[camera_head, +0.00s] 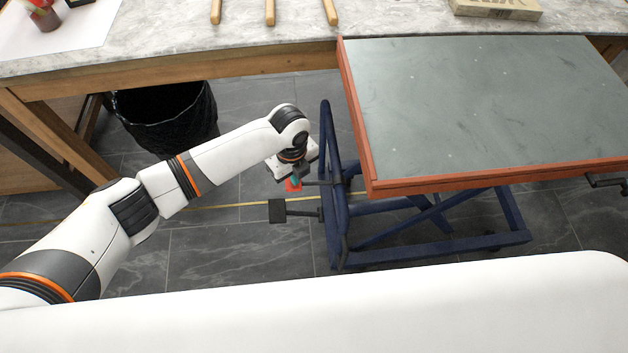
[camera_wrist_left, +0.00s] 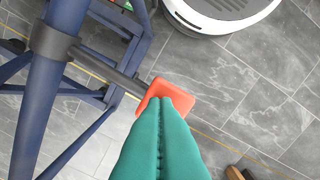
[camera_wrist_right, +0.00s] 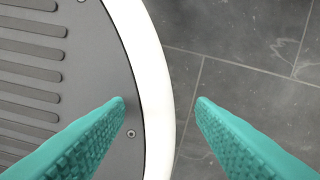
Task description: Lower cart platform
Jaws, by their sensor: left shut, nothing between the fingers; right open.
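The cart's platform (camera_head: 490,110), a grey-green top with a red-orange rim, stands raised level with the marble counter. Its blue frame (camera_head: 440,243) shows below, and the left wrist view shows part of it (camera_wrist_left: 50,90). Two pedals stick out at the frame's left: a black pedal (camera_head: 277,211) and a red pedal (camera_head: 292,186). My left gripper (camera_head: 297,180) is shut and empty, with its teal fingertips at the red pedal (camera_wrist_left: 192,100). I cannot tell whether they touch. My right gripper (camera_wrist_right: 161,100) is open and empty; it is outside the head view.
The marble counter (camera_head: 220,30) runs along the back, with several wooden handles and a box (camera_head: 497,8) on it. A black bin (camera_head: 165,118) stands beneath it. A crank handle (camera_head: 606,182) sticks out at the cart's right. Tiled floor is clear left of the pedals.

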